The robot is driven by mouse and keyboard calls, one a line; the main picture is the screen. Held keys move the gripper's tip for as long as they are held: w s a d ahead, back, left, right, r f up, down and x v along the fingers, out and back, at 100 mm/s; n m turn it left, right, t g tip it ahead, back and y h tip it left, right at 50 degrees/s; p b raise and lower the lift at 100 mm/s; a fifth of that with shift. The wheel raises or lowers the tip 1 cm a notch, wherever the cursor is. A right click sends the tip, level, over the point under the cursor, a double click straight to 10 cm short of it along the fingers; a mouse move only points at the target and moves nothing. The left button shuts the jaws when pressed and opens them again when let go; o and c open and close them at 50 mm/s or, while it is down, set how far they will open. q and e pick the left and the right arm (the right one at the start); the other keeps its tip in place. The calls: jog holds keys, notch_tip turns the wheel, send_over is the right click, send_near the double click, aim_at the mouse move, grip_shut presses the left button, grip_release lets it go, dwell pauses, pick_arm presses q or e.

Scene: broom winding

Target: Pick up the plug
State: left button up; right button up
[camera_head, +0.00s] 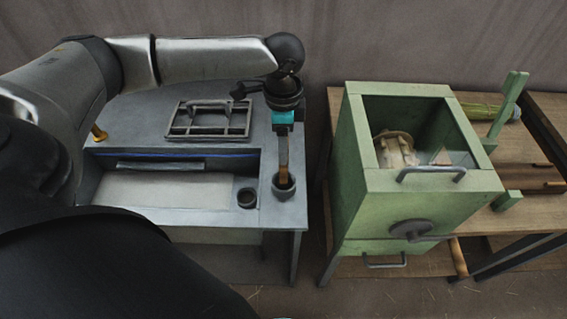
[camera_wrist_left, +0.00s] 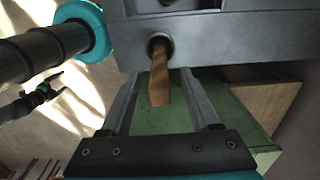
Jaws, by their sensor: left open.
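The plug is a brown wooden piece (camera_wrist_left: 160,82) that stands in a round dark hole at the worktable's edge in the left wrist view. In the head view its brown end (camera_head: 284,177) shows at the mouth of the dark cup (camera_head: 284,192). My left gripper (camera_head: 284,165) points down over the cup. It is open, with its two fingers (camera_wrist_left: 161,76) on either side of the plug and gaps visible. The plug's lower part is hidden in the hole. A small dark, teal-banded pronged part at the left of the wrist view may be my right gripper; its jaws are unclear.
A green box (camera_head: 385,205) with an open top and a crank stands close to the right. A wooden table (camera_head: 540,205) lies beyond it.

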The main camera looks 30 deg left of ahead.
pick_arm(q)
notch_tip(320, 180, down, 3)
jog(key=shift+f, duration=0.1)
jog(key=shift+c, duration=0.2)
grip_shut()
dwell(1.3)
